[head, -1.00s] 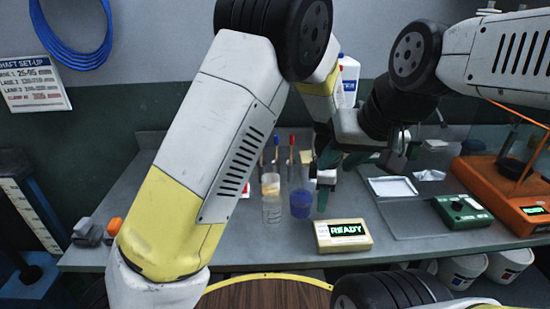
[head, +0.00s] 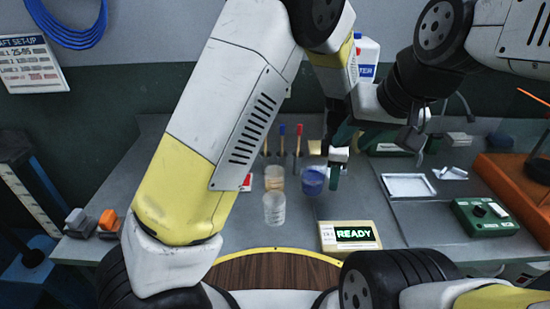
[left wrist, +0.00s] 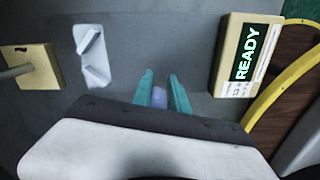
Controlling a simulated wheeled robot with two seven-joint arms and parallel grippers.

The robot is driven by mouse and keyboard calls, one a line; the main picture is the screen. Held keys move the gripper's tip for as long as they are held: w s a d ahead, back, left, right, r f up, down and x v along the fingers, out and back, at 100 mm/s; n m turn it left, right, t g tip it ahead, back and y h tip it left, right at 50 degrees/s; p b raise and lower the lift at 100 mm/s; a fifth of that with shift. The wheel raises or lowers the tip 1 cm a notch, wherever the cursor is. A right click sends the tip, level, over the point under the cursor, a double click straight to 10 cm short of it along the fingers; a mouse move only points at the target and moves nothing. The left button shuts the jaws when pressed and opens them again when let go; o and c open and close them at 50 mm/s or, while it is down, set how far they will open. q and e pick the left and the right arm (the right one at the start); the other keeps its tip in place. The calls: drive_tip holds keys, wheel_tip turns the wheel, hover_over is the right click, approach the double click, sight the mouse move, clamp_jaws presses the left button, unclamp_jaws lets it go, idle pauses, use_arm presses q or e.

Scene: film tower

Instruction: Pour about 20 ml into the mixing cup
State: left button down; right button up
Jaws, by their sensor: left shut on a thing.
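A clear beaker with blue liquid (head: 312,182) stands at the middle of the bench. My left gripper (head: 334,172) is at its right side. In the left wrist view the teal fingers (left wrist: 161,92) are closed on a bluish-purple thing, which matches the blue beaker. I cannot tell whether it is clear of the bench. A beaker with amber contents (head: 274,179) stands to its left, and a clear, empty-looking cup (head: 274,209) stands in front of that one. My right gripper (head: 347,133) is above and behind; its jaw gap is hidden.
A box reading READY (head: 349,237) sits near the front edge. A white tray (head: 410,186), a green box (head: 485,217) and an orange device (head: 520,185) lie to the right. A bottle (head: 367,60) and upright coloured sticks (head: 282,140) stand behind.

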sight(325, 172)
use_arm(q)
drive_tip(key=shift+w+a+r+h, duration=0.25)
drive_tip(key=shift+a+r+h, duration=0.4)
drive_tip(key=shift+r+h, duration=0.2)
drive_tip(key=shift+w+a+g+h, duration=0.1)
drive_tip(key=shift+a+g+h, duration=0.2)
drive_tip(key=shift+a+h, duration=0.45)
drive_tip(key=a+r+g+h, duration=0.1)
drive_tip(key=a+r+h, duration=0.2)
drive_tip(key=r, duration=0.3)
drive_tip(key=shift+w+a+r+h, duration=0.15)
drive_tip(key=shift+w+a+h, duration=0.2)
drive_tip(key=shift+h, duration=0.35)
drive_tip(key=shift+w+a+h, duration=0.1)
drive_tip(key=shift+a+h, duration=0.05)
drive_tip(key=shift+h, duration=0.25)
drive_tip(key=shift+w+a+r+g+h+p, duration=0.15)
drive_tip(key=shift+a+r+h+p, duration=0.1)
drive_tip(key=shift+r+h, duration=0.2)
drive_tip(key=shift+s+a+r+g+h+p, duration=0.15)
drive_tip(key=shift+r+h+p, duration=0.1)
drive_tip(key=shift+r+h, duration=0.15)
drive_tip(key=shift+w+a+f+h+p, duration=0.15)
drive_tip(key=shift+h+p, duration=0.2)
drive_tip(key=shift+p, duration=0.35)
idle(0.8)
